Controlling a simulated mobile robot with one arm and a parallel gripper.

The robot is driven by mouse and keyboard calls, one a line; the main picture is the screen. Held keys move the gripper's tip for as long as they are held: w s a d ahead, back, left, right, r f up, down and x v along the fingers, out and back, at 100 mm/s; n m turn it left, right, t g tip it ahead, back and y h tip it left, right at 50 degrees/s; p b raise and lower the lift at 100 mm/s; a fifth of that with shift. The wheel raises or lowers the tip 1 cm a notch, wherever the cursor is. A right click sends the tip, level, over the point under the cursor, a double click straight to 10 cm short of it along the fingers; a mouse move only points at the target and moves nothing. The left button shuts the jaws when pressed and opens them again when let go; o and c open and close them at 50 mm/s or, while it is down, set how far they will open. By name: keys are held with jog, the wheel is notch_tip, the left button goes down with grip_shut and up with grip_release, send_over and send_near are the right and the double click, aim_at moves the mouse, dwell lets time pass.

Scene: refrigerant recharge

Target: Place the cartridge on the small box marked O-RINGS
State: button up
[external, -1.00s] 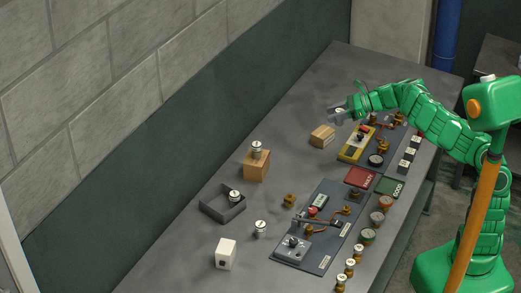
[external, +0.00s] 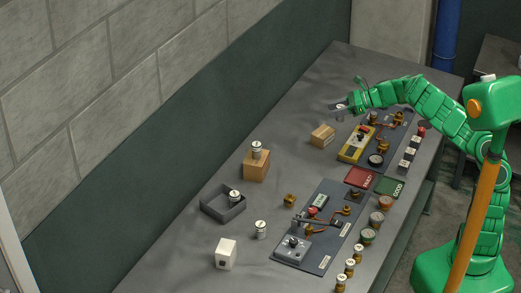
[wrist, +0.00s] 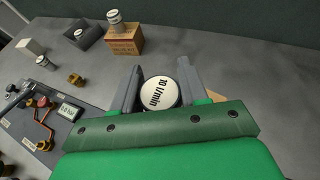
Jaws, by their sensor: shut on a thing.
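My gripper (external: 341,109) is shut on a cartridge with a white round top printed "10 l/min" (wrist: 160,93), held between the two grey fingers. In the external view the cartridge is small and partly hidden by the gripper. A small tan box (external: 322,136) stands on the bench just below and left of the gripper in the picture; its marking cannot be read. A bit of tan (wrist: 214,95) shows past the right finger in the wrist view, mostly hidden by my gripper. The held cartridge appears above the bench, apart from the box.
A larger tan box (external: 256,167) carries another cartridge (external: 256,149). A grey tray (external: 212,209) holds one cartridge, and another (external: 260,229) stands nearby beside a white block (external: 226,254). Dark panels with fittings (external: 318,262) lie at the right. Bench by the wall is clear.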

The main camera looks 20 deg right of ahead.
jog(key=shift+w+a+f, duration=0.4)
jog(key=shift+w+f, duration=0.7)
jog(key=shift+w, duration=0.15)
jog(key=shift+w+a+f, duration=0.45)
jog(key=shift+w+f, duration=0.65)
jog(key=shift+w, duration=0.2)
jog(key=shift+w+a+f, duration=0.4)
jog(key=shift+w+f, duration=0.7)
jog(key=shift+w, duration=0.15)
jog(key=shift+w+f, duration=0.1)
jog(key=shift+f, duration=0.05)
jog(key=shift+w+a+f, duration=0.1)
jog(key=shift+w, duration=0.05)
jog(key=shift+f, duration=1.65)
jog(key=shift+f, duration=0.1)
jog(key=o, duration=1.1)
